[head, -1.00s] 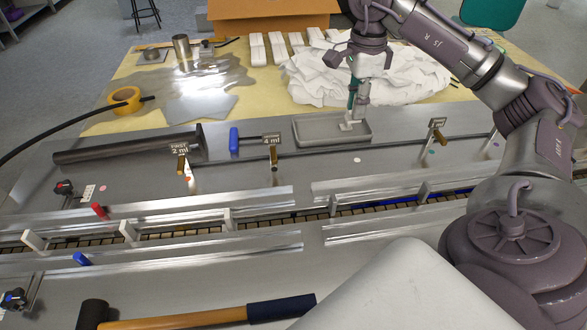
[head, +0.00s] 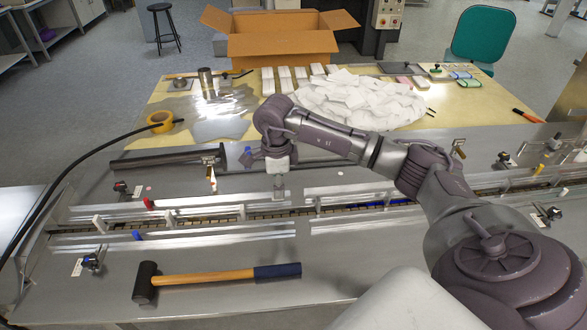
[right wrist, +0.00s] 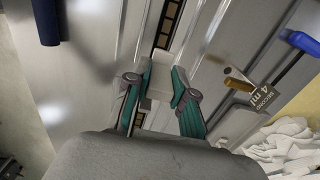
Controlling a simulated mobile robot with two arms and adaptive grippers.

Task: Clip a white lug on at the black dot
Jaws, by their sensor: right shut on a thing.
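My right gripper (head: 279,192) is low over the conveyor channel in the head view. In the right wrist view my right gripper (right wrist: 160,88) has its teal fingers shut on a white lug (right wrist: 157,86), close to the dark slotted chain (right wrist: 166,28). I cannot tell whether the lug touches the chain. Several white lugs stand along the channel, such as one at the left (head: 99,224) and one just left of the gripper (head: 242,212). I cannot make out the black dot. My left gripper is not in view.
A hammer (head: 205,277) lies on the front plate. A red piece (head: 149,204) and a blue piece (head: 137,235) sit beside the channel. A brass-tipped pointer with a "4 ml" sign (right wrist: 262,94) stands near the gripper. White packets (head: 355,98) and a cardboard box (head: 280,42) are behind.

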